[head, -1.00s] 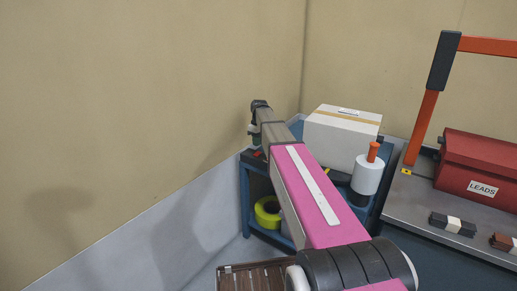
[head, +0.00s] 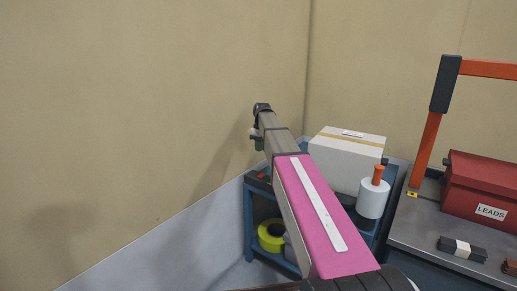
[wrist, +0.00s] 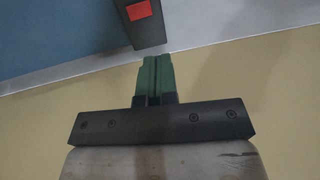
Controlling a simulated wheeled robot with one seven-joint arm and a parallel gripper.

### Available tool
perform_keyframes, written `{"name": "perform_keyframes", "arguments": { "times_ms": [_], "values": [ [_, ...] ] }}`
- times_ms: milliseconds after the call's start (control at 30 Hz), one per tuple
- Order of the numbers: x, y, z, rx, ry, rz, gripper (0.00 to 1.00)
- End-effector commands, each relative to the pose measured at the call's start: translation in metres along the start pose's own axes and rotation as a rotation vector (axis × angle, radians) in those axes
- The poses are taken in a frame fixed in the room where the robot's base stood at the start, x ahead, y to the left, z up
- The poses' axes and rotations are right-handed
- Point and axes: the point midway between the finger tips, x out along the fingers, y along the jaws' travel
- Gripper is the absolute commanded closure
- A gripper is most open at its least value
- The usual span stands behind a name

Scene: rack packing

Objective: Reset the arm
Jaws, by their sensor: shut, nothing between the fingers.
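My gripper (wrist: 155,78) shows in the wrist view with its green fingers closed together and nothing between them. Behind the fingertips are the beige wall, a pale strip and a blue surface. In the head view my pink and grey arm reaches up and away toward the wall corner. My gripper there is small and partly hidden at the arm's far end, by the left part of the blue shelf cart (head: 249,215).
The cart holds a white taped box (head: 345,160), a white roll with an orange top (head: 373,198) and a yellow-green tape ring (head: 271,236). A red box marked LEADS (head: 483,190) stands on a grey bench at right. The wall at left is bare.

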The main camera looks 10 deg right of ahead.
Motion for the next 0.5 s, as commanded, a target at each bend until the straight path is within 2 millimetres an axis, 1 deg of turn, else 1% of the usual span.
{"name": "perform_keyframes", "arguments": {
  "times_ms": [67, 167, 267, 300, 367, 400, 467, 500],
  "values": [
    [0.005, -0.002, 0.003, 0.007, -0.001, 0.000, 1.00],
    [0.024, -0.010, 0.015, 0.044, -0.001, 0.004, 1.00],
    [0.060, -0.025, 0.037, 0.117, -0.001, 0.014, 1.00],
    [0.077, -0.033, 0.048, 0.154, -0.001, 0.020, 1.00],
    [0.102, -0.045, 0.065, 0.214, 0.001, 0.030, 1.00],
    [0.118, -0.052, 0.076, 0.253, 0.002, 0.036, 1.00],
    [0.141, -0.065, 0.093, 0.313, 0.006, 0.045, 1.00],
    [0.155, -0.073, 0.104, 0.352, 0.008, 0.050, 1.00]
  ]
}}
